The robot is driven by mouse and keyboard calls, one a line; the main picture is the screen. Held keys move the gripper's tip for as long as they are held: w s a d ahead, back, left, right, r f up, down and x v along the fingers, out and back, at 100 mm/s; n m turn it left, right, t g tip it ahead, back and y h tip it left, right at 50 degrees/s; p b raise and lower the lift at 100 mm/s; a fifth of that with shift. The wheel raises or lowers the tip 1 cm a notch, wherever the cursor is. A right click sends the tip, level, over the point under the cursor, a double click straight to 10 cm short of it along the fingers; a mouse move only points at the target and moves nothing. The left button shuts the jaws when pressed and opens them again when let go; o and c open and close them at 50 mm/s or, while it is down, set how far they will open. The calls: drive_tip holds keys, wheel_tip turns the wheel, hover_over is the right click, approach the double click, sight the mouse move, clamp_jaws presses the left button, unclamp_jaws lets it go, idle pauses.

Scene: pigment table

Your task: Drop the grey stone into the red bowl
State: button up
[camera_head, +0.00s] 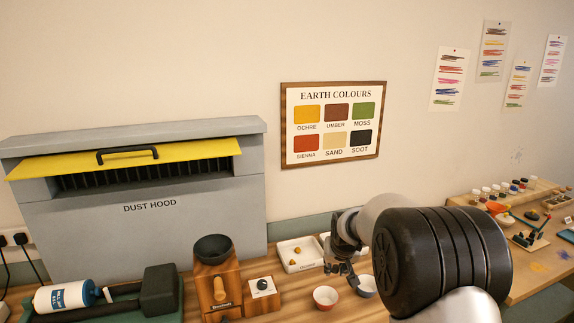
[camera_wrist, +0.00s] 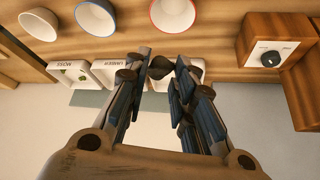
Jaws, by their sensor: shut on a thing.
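The red bowl (camera_head: 326,296), white inside with a red rim, stands on the wooden table just in front of my gripper (camera_head: 342,271). In the wrist view, the red bowl (camera_wrist: 172,14) is at the top centre, beyond the fingertips. My gripper (camera_wrist: 162,72) is shut on a small dark grey-brown stone (camera_wrist: 161,68), held between its fingertips near the white trays. The stone cannot be made out in the head view. The red bowl's visible inside looks empty.
The blue-rimmed bowl (camera_head: 367,287) stands right of the red one; a plain white bowl (camera_wrist: 44,24) is farther along. White trays, including the umber tray (camera_wrist: 104,72), line the wall side. A wooden dial box (camera_head: 263,287) and wooden mill (camera_head: 217,290) stand left.

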drive_tip(key=b+x, duration=0.3)
drive_tip(key=x, duration=0.3)
drive_tip(key=shift+s+f+b, duration=0.25)
drive_tip(key=shift+s+b, duration=0.05)
drive_tip(key=shift+b, duration=0.1)
drive_tip(key=o, duration=1)
drive_tip(key=shift+r, duration=0.15)
drive_tip(key=v, duration=1.2)
